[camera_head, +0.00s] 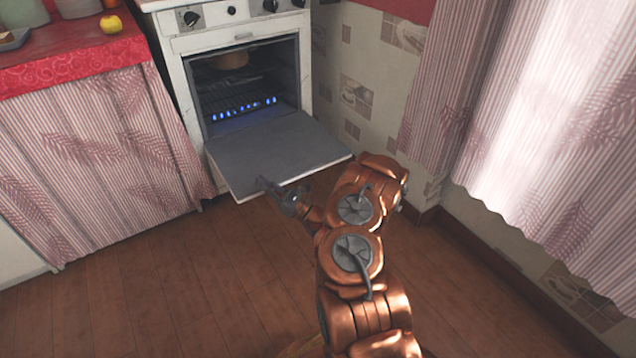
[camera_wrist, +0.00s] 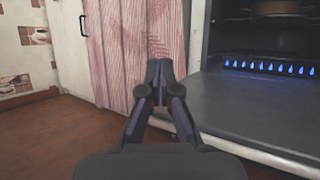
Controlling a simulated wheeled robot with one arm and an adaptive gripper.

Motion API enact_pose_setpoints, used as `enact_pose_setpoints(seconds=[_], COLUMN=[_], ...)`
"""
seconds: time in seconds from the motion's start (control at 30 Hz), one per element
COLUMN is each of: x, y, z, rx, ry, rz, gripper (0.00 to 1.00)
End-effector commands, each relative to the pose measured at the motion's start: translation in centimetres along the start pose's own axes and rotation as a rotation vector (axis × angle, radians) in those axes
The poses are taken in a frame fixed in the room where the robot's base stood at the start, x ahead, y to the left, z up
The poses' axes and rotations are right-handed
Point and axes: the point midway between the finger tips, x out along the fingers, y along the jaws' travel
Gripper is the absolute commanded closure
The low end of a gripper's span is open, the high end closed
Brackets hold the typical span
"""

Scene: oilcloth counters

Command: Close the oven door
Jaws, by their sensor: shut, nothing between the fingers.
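The white oven (camera_head: 176,62) stands against the wall with its grey door (camera_head: 275,153) folded down and open, lying roughly level. Blue flames burn inside the cavity, and a brown pot or dish (camera_head: 232,60) sits on a rack. My gripper (camera_head: 264,183) is at the front edge of the door, near its middle; I cannot tell whether it touches. In the wrist view my gripper (camera_wrist: 160,68) has its fingertips together and nothing between them. The door (camera_wrist: 262,108) spreads to its right there, with the flames behind it.
A counter with a red cloth (camera_head: 75,60) and striped curtain (camera_head: 95,150) stands left of the oven, bearing a yellow fruit (camera_head: 111,24). A tiled wall (camera_head: 365,90) and a pink curtain (camera_head: 560,110) are on the right. The wooden floor (camera_head: 170,290) in front is clear.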

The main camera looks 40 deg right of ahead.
Motion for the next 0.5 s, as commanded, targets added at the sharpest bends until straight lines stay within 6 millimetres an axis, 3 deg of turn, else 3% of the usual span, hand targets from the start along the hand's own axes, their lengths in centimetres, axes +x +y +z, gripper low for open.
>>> enact_pose_setpoints(seconds=[0.03,0.2,0.4,0.5], x=[-2.3,-9.9,-18.1,-20.7], y=[-1.8,-7.2,-11.1,-12.0], z=[-1.8,-5.7,-8.5,-9.3], rx=[-0.005,-0.048,-0.101,-0.12], ry=[0.022,0.081,0.144,0.167], rz=[-0.065,-0.269,-0.448,-0.498], gripper=[1.0,1.0,1.0,1.0])
